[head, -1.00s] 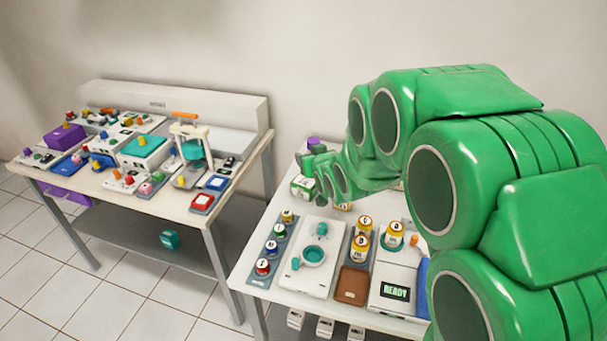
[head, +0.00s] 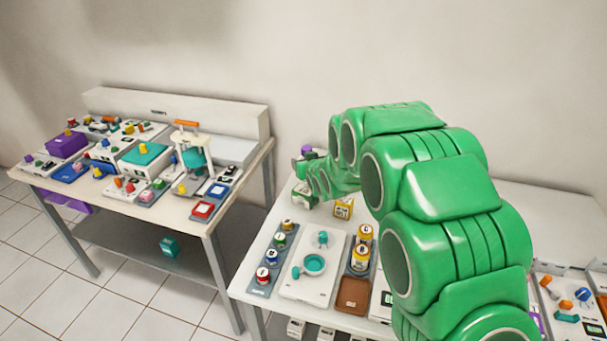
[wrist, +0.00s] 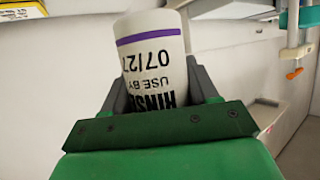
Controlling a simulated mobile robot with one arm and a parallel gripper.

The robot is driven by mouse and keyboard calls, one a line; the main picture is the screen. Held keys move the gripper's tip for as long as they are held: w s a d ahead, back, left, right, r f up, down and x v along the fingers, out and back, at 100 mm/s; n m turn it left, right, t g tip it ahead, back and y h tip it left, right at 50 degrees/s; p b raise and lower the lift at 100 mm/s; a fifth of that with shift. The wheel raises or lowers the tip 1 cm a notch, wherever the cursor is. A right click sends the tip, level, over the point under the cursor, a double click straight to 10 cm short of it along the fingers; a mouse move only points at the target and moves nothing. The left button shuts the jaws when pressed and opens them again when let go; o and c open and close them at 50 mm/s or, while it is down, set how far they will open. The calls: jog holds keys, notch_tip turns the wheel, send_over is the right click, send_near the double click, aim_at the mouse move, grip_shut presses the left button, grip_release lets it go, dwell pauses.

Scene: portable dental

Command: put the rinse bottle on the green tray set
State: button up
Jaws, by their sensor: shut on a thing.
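The rinse bottle (wrist: 152,62) is white with a purple band and black print, which reads upside down in the wrist view. My gripper (wrist: 160,95) is shut on it, with one dark finger on each side. In the head view, my gripper (head: 303,178) is over the far left corner of the near table, and a purple top (head: 306,150) shows beside it; the rest of the bottle is hidden there. On the left table, a white unit with a teal-green top (head: 146,153) stands among several sets. I cannot tell for sure that it is the green tray set.
The left table (head: 130,205) is crowded, with a floor gap before the near table (head: 245,285). A rack of small bottles (head: 262,289) and white tray (head: 315,285) lie in front.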

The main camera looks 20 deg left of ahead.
jog(key=shift+w+a+f, duration=0.35)
jog(key=shift+w+f, duration=0.35)
jog(key=shift+f, duration=0.2)
jog(key=shift+w+a+f, duration=0.35)
jog(key=shift+w+f, duration=0.3)
jog(key=shift+f, duration=1.7)
jog(key=o, duration=1.2)
jog(key=shift+f, duration=0.1)
jog(key=shift+c, duration=0.2)
jog(key=v, duration=1.2)
jog(key=shift+s, duration=0.1)
jog(key=shift+d, duration=0.1)
